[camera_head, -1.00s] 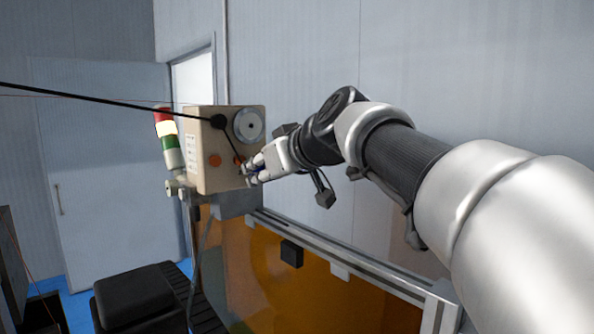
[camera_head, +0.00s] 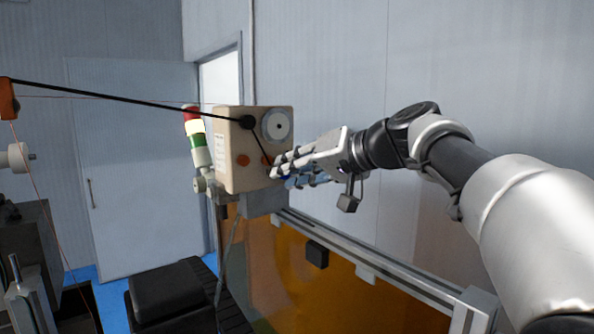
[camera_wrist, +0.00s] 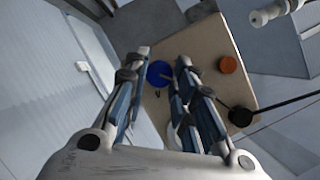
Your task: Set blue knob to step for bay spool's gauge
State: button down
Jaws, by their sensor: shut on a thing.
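The blue knob (camera_wrist: 159,73) is on the front of the beige control box (camera_wrist: 205,40). In the wrist view it sits between the fingertips of my gripper (camera_wrist: 163,66), which is shut on it. A small dark mark shows on the panel beside the knob; I cannot read its setting. In the head view my gripper (camera_head: 279,173) reaches the lower right of the beige box (camera_head: 232,172) from the right, and the fingers hide the knob. No bay spool or gauge label can be made out.
An amber panel (camera_head: 280,260) is below.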

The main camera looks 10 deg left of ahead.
jog(key=shift+m+y, duration=0.5)
jog(key=shift+m, duration=0.2)
jog(key=shift+g, duration=0.3)
jog(key=c, duration=1.3)
grip_release()
jog(key=shift+c, duration=0.2)
jog(key=shift+d, duration=0.1)
jog(key=v, duration=1.2)
